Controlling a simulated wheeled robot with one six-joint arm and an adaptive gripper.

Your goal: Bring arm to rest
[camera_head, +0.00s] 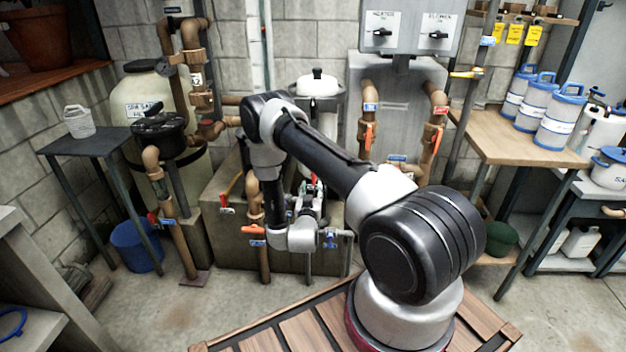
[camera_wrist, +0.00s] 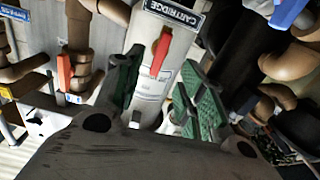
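My arm (camera_head: 325,150) reaches up from its base at the lower right, bends at the elbow, and comes down in front of the pool plumbing. My gripper (camera_head: 312,188) is at its far end, small and partly lost against pipes and valves. In the wrist view, my gripper (camera_wrist: 160,68) has its two green-padded fingers spread apart. A white column labelled CARTRIDGE (camera_wrist: 158,60), with a red handle (camera_wrist: 161,52) on it, shows between and beyond the fingers. I see nothing held; whether the fingers touch the column cannot be told.
Brown pipes with orange-handled valves (camera_head: 254,230) stand close around my gripper. A sand filter tank (camera_head: 143,95) and small dark table (camera_head: 85,143) are at left. A wooden bench (camera_head: 500,135) with blue-lidded containers (camera_head: 559,115) is at right. Some concrete floor (camera_head: 240,300) is clear in front.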

